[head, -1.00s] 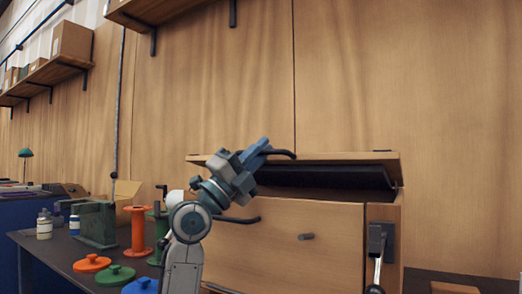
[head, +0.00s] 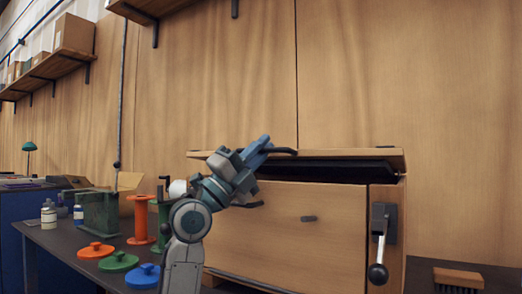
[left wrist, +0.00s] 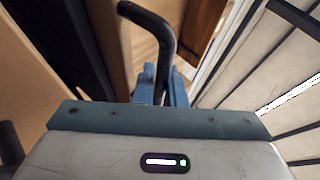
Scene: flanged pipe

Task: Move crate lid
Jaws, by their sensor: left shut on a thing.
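The wooden crate (head: 280,240) stands on the bench, with a small dark knob on its front. Its wooden lid (head: 350,153) is raised a little. A narrow dark gap shows between the lid and the crate front. My left gripper (head: 260,148) is at the lid's front left, shut on a black curved handle (head: 284,151). In the left wrist view the black handle (left wrist: 160,35) runs down to between the blue fingers. Another black curved piece (head: 248,205) shows lower at the crate front, partly behind my gripper. My right gripper is not in view.
A lever with a black ball (head: 378,274) is on the crate's right front. A brush (head: 458,277) lies to the right. Orange (head: 96,250), green (head: 117,262) and blue (head: 144,277) discs, an orange spool (head: 139,222) and bottles stand left. A wooden wall is behind.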

